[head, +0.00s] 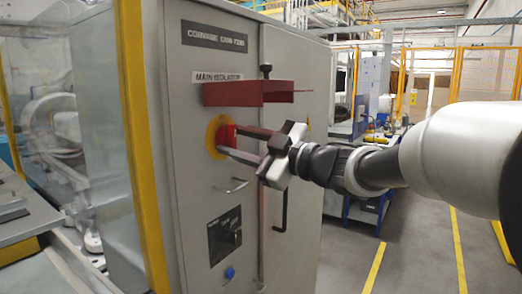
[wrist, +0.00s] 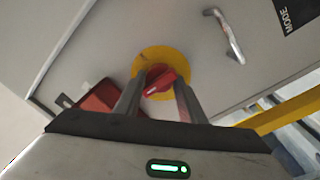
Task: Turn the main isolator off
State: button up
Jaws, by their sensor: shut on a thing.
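The main isolator is a red rotary handle (head: 226,136) on a round yellow plate (head: 211,137), set on the grey cabinet door under the label "MAIN ISOLATOR" (head: 218,77). My gripper (head: 238,144) reaches in from the right with its fingers at the handle, shut on it. In the wrist view the red handle (wrist: 160,78) shows between the two finger tips, in front of the yellow plate (wrist: 163,58). A pale mark shows on the handle. The fingers hide part of the handle in the head view.
A red bracket (head: 255,92) sticks out just above the isolator; it also shows in the wrist view (wrist: 100,98). Below are a metal pull handle (head: 232,187), a black mode switch panel (head: 225,237) and a blue button (head: 230,273). A yellow post (head: 139,150) stands left of the cabinet.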

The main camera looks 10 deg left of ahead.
jog(key=shift+o, duration=0.6)
jog(key=shift+d+n+b, duration=0.1)
jog(key=shift+n+b, duration=0.55)
jog(key=shift+n, duration=0.75)
jog(key=shift+r, duration=0.1)
jog(key=o, duration=0.9)
jog(key=p+v, duration=0.1)
jog(key=v, duration=1.6)
jog(key=shift+d+g, duration=0.3)
jog(key=shift+w, duration=0.15)
